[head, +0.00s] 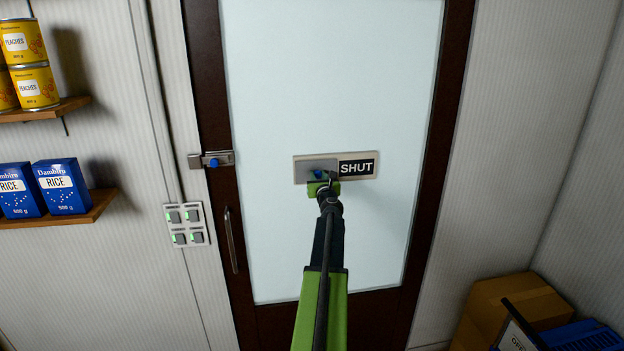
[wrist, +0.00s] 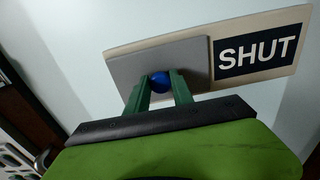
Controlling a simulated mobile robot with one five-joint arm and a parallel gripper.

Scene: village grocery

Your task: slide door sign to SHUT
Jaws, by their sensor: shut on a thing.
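The door sign (head: 367,168) is a pale plate on the door's frosted glass (head: 330,90). Its grey sliding cover (head: 308,167) sits over the left half, and the word SHUT shows in white on black on the right half. In the wrist view the grey cover (wrist: 135,68) carries a blue knob (wrist: 160,81). My gripper (wrist: 160,92) is shut on the blue knob, with one green finger on each side of it. In the head view my gripper (head: 323,183) is at the lower middle of the sign, and hides part of the knob.
A bolt with a blue knob (head: 213,160) and a door handle (head: 230,240) are on the door's left side. A switch panel (head: 187,225) is on the wall. Shelves with cans (head: 35,87) and rice boxes (head: 62,187) are left. Cardboard boxes (head: 510,305) stand lower right.

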